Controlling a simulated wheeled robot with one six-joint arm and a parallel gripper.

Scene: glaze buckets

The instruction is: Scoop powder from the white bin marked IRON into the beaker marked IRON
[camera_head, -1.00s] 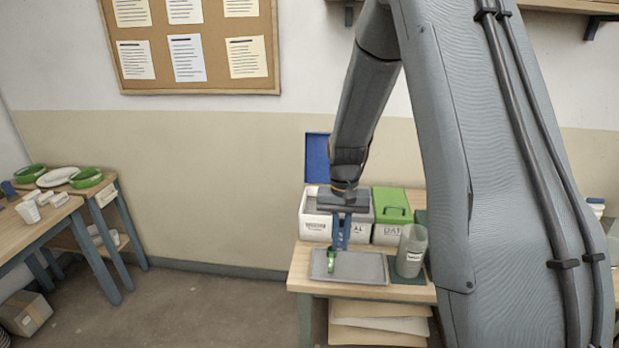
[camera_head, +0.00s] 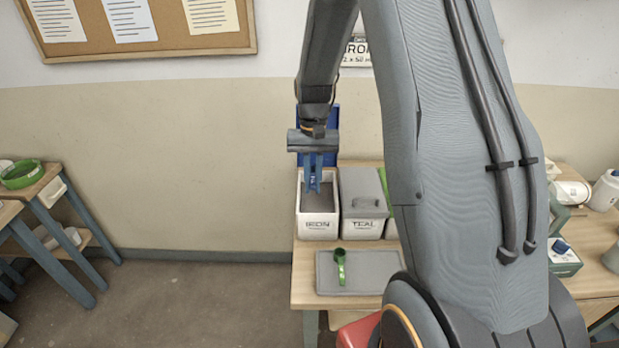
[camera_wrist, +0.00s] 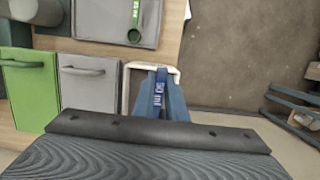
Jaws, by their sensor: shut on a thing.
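The white bin marked IRON (camera_head: 319,228) stands on the bench with its blue lid (camera_head: 333,122) raised behind it and grey-brown powder inside. My gripper (camera_head: 314,175) is over this bin, pointing down, shut on a blue scoop (camera_wrist: 159,92) with white lettering on its handle. The scoop's bowl is hidden, so I cannot tell whether it touches the powder or holds any.
A grey tray (camera_head: 360,283) lies in front of the bins with a green scoop (camera_head: 340,267) on it. A closed grey-lidded bin (camera_head: 363,205) stands right beside the IRON bin. A green-lidded bin (camera_wrist: 30,90) is beyond it. Open floor lies left of the bench.

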